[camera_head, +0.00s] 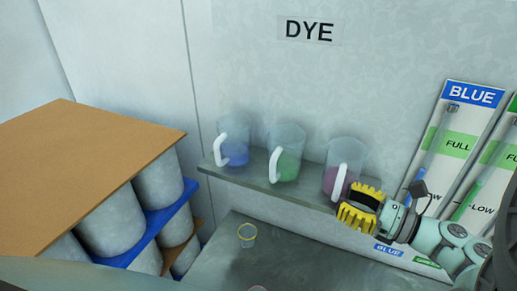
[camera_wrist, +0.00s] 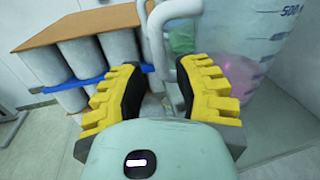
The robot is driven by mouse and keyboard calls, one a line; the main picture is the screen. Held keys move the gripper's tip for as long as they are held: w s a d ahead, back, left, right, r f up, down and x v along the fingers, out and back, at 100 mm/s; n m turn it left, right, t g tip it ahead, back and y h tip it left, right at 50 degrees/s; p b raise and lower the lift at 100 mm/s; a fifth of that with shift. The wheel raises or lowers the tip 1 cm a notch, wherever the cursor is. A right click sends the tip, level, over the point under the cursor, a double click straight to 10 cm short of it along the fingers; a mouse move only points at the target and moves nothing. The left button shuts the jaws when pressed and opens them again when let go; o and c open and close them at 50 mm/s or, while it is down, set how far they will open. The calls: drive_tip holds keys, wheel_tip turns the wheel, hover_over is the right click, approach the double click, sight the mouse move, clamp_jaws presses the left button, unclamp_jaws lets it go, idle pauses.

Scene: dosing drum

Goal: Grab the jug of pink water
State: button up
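The jug of pink water (camera_head: 348,157) stands at the right end of the shelf in the head view, with its white handle (camera_head: 340,183) facing front. Whether a finger touches the handle I cannot tell.
A green jug (camera_head: 286,146) and a blue jug (camera_head: 233,137) stand to the left on the same shelf (camera_head: 247,182). Level gauges (camera_head: 464,128) lean at the right. Grey drums under a brown board (camera_head: 85,148) stand at the left. A grey surface lies below.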

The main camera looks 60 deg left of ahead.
sight(336, 194)
drive_tip(key=p+x, duration=0.1)
drive_tip(key=x, duration=0.2)
drive_tip(key=shift+r+p, duration=0.2)
drive_tip(key=shift+p, duration=0.2)
drive_tip(key=shift+o, duration=0.3)
clamp_jaws()
